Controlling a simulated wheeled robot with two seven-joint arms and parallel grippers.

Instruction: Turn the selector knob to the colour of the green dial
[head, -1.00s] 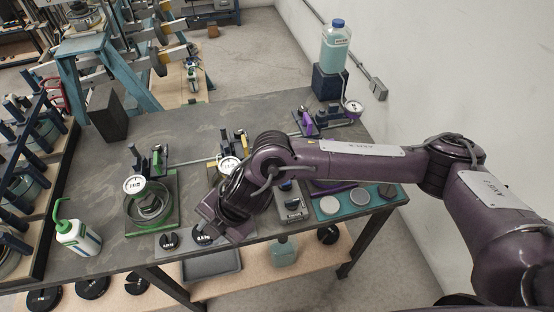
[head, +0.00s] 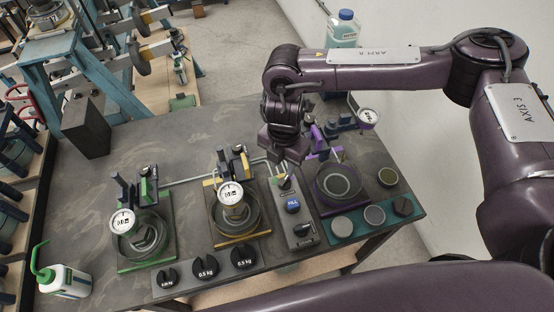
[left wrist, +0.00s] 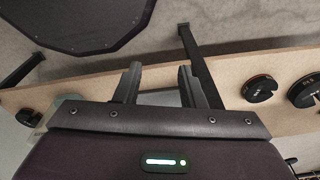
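A narrow grey control box (head: 297,243) stands between the yellow and purple frames. It carries a blue button (head: 292,207), a black knob (head: 303,230) nearer the front, and a small selector knob (head: 286,183) at its far end. The knob's pointing direction is too small to tell. The round white dial (head: 122,222) stands on the green frame (head: 147,262). My right gripper (head: 286,168) points down just above the far end of the box; its finger gap is not clear, nor whether it touches the knob. My left gripper (left wrist: 161,85) is open and empty.
The yellow frame (head: 237,237) and purple frame (head: 336,206) flank the box closely. Black weights (head: 205,268) lie on a front tray, and a teal tray (head: 345,240) holds discs. A white bottle (head: 64,281) stands front left.

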